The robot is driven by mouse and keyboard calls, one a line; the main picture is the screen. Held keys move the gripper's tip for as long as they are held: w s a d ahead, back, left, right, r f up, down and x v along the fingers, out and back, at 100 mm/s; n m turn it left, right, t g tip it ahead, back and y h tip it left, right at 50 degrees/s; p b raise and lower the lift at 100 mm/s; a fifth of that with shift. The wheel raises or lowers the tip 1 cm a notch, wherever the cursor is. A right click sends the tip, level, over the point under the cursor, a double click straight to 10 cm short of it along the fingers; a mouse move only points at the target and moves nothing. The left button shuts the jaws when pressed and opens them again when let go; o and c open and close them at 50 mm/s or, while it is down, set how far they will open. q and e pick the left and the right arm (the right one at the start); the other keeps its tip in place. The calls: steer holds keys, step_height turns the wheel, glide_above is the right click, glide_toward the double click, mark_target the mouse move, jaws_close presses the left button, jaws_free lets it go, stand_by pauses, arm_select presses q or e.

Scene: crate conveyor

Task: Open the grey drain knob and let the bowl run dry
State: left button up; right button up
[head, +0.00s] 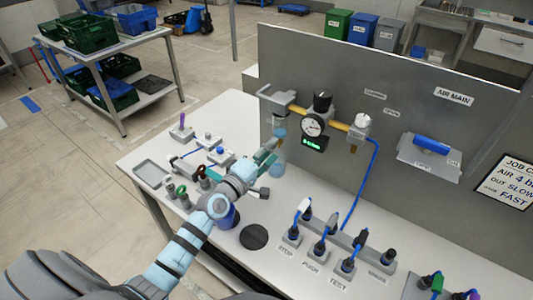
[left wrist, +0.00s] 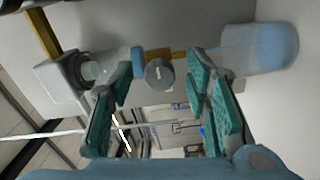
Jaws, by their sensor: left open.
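In the left wrist view the grey drain knob (left wrist: 160,74), round with a pale mark on its face, sits on a brass-coloured block between my open fingers. My left gripper (left wrist: 166,98) straddles it with space on both sides. The clear bowl (left wrist: 98,70) with blue liquid at its lower end is left of the knob. In the head view the bowl (head: 279,134) hangs from the grey filter head, just above my left gripper (head: 268,157); the knob is hidden there. I cannot tell whether liquid runs out. My right gripper is not in view.
A clear cup with a blue tint (left wrist: 262,46) stands below the bowl, close to my fingers. A pressure gauge (head: 312,125) is right of the filter. Plugs with cables (head: 322,248) line the bench front; small parts and a tray (head: 150,173) lie left.

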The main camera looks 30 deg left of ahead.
arm_select(q)
steer(key=s+a, duration=0.1)
steer(key=s, duration=0.6)
steer(key=shift+s, duration=0.1)
stand_by(0.4)
